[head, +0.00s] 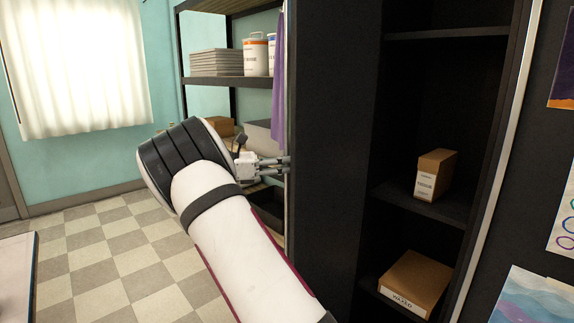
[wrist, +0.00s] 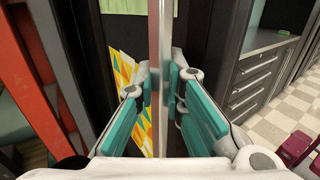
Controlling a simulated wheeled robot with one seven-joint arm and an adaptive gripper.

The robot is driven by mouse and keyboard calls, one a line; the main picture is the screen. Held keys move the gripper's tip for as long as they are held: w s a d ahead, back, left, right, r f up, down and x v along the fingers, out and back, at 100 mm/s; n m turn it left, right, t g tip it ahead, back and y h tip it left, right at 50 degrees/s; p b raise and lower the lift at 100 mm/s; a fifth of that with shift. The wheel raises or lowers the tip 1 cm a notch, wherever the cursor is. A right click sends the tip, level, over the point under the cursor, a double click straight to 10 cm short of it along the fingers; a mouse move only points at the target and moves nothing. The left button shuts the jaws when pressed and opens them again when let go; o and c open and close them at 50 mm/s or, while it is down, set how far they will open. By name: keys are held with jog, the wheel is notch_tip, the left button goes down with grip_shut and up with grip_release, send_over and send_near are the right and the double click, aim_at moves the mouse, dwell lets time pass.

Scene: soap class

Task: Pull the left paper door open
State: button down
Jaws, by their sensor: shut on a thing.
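The left paper door (head: 335,170) is a tall black panel. In the head view it stands swung out, with the dark cabinet interior open to its right. My gripper (head: 284,167) is at the door's left edge at mid-height, its fingertips partly hidden by the door. In the wrist view my gripper (wrist: 161,90) has its teal-padded fingers on either side of the door's upright silvery edge (wrist: 161,40) and is shut on it. My white arm hides part of the floor and lower shelves.
Inside the cabinet, brown boxes (head: 436,174) (head: 415,283) sit on black shelves. A black panel with colourful papers (head: 535,298) stands at the right. A shelf rack with white tubs (head: 256,56) stands behind my gripper. The checkered floor (head: 110,255) at left is mostly clear.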

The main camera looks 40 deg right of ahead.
jog(key=c, duration=1.7)
grip_release()
jog(key=shift+o, duration=0.2)
jog(key=v, duration=1.2)
